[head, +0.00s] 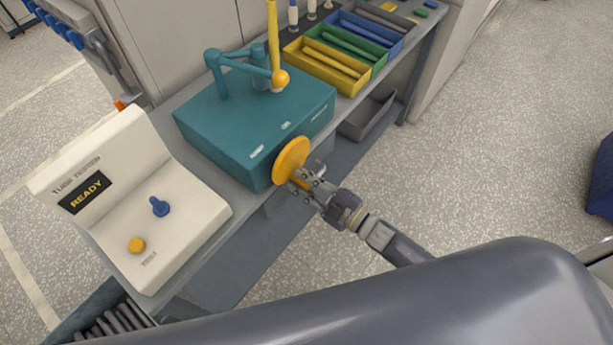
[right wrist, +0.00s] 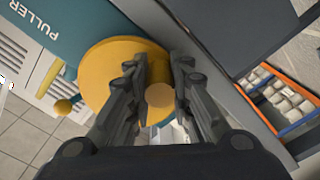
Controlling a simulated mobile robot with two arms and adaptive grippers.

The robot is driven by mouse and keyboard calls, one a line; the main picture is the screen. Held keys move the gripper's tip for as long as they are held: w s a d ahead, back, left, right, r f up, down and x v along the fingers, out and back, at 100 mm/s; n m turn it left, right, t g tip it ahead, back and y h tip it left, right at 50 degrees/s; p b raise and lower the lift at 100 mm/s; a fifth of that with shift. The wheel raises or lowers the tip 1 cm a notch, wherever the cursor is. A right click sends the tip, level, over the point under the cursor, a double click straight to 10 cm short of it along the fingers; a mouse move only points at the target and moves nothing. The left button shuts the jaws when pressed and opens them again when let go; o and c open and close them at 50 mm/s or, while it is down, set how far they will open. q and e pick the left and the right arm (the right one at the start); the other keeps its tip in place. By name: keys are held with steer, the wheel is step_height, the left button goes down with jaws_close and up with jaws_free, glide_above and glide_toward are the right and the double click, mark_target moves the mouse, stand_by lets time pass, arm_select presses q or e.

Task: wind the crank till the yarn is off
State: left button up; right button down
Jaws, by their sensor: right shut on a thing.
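A teal box (head: 235,130) stands on the bench, with a yellow crank disc (head: 289,157) on its near side. In the right wrist view the disc (right wrist: 104,78) fills the upper middle, with a round yellow knob (right wrist: 160,97) in front of it. My right gripper (head: 304,182) is at the disc's lower right edge. In the right wrist view its fingers (right wrist: 160,75) lie on either side of the knob, shut on it. On top of the box are a teal bracket and a yellow rod (head: 273,35) with a ball. I cannot make out any yarn. My left gripper is not in view.
A cream console (head: 192,220) reading READY, with a blue lever (head: 159,206) and a yellow button (head: 136,245), stands left of the box. Yellow (head: 297,48), green and blue trays lie behind it. The floor to the right is mostly clear.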

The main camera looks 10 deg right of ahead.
steer(key=shift+s+a+r+m, duration=0.1)
steer(key=shift+s+a+m, duration=0.2)
steer(key=shift+m, duration=0.7)
steer(key=c, duration=1.4)
jaws_free()
steer(key=shift+a, duration=0.1)
steer(key=v, duration=1.2)
